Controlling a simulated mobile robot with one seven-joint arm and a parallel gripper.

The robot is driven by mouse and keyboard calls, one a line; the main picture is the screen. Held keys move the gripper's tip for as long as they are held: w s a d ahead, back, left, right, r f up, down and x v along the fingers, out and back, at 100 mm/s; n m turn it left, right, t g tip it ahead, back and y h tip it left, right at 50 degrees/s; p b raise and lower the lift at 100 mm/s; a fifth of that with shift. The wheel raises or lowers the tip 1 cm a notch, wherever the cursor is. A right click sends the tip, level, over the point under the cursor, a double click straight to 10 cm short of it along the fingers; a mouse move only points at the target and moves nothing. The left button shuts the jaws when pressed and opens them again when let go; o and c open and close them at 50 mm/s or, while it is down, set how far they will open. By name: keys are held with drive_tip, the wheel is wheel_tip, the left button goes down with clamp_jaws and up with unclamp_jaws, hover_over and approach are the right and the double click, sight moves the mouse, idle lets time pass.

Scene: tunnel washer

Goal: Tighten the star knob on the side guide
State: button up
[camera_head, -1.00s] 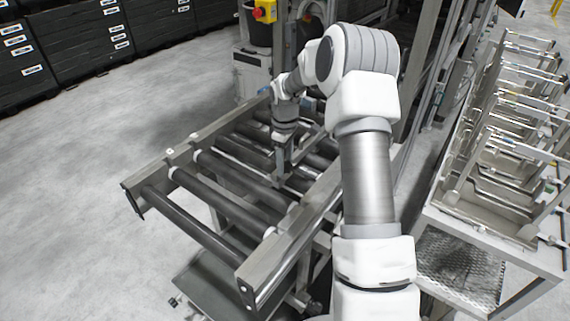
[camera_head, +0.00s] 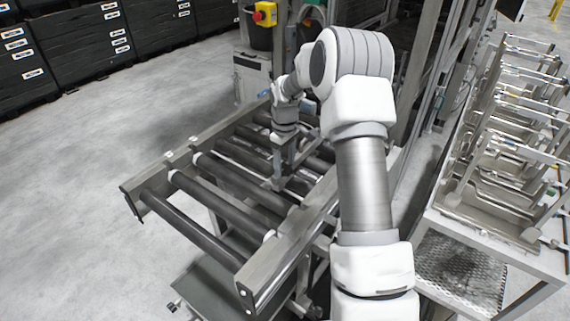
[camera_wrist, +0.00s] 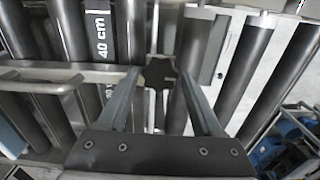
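The star knob (camera_wrist: 160,73) shows as a small dark lobed shape in the wrist view, between and just beyond my fingertips. My gripper (camera_wrist: 160,80) is open, with one finger on each side of the knob. A narrow gap seems to show on each side, but I cannot tell whether the fingers touch it. In the head view my gripper (camera_head: 279,180) points down over the roller conveyor (camera_head: 215,205). The knob cannot be made out there. A pale metal bar (camera_wrist: 40,88) at left in the wrist view may be part of the side guide.
A "40 cm" label (camera_wrist: 101,32) lies left of the knob. A rack of metal frames (camera_head: 510,140) stands at right. A yellow box with a red button (camera_head: 264,14) is behind the conveyor. The floor at left is clear.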

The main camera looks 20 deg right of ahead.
sight(285, 168)
drive_tip(key=shift+o, duration=1.2)
wheel_tip(285, 168, up, 17)
drive_tip(key=shift+r, duration=0.2)
